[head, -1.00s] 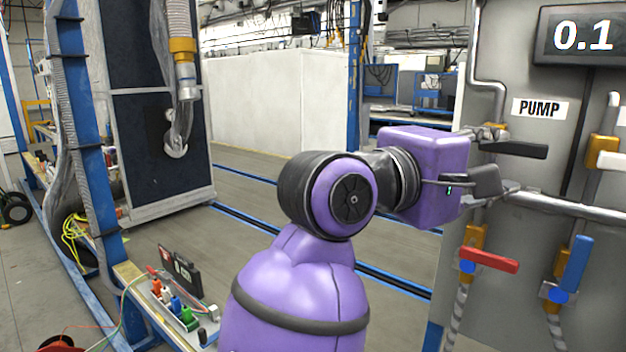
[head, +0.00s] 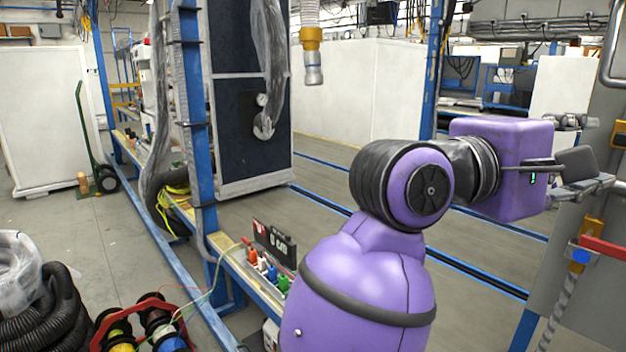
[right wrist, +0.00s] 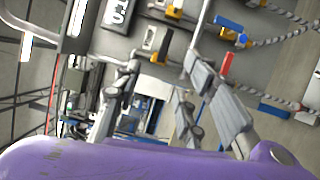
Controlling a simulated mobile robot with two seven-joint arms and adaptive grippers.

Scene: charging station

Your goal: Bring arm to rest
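My right arm (head: 365,290), purple with black joints, rises from the bottom of the head view and reaches right toward a grey panel. My right gripper (head: 600,150) is at the right edge, in front of the panel. Its grey fingers are spread, with nothing seen between them. The right wrist view shows the gripper (right wrist: 163,62) with its fingers apart and the valve panel beyond. My left gripper is not in view.
The grey panel (head: 585,310) carries a red valve handle (head: 603,248) just below the gripper. A blue post (head: 195,130) and a bench (head: 255,285) with small coloured connectors stand left of the arm. Cable reels (head: 150,325) and a black hose lie lower left. Open floor lies behind.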

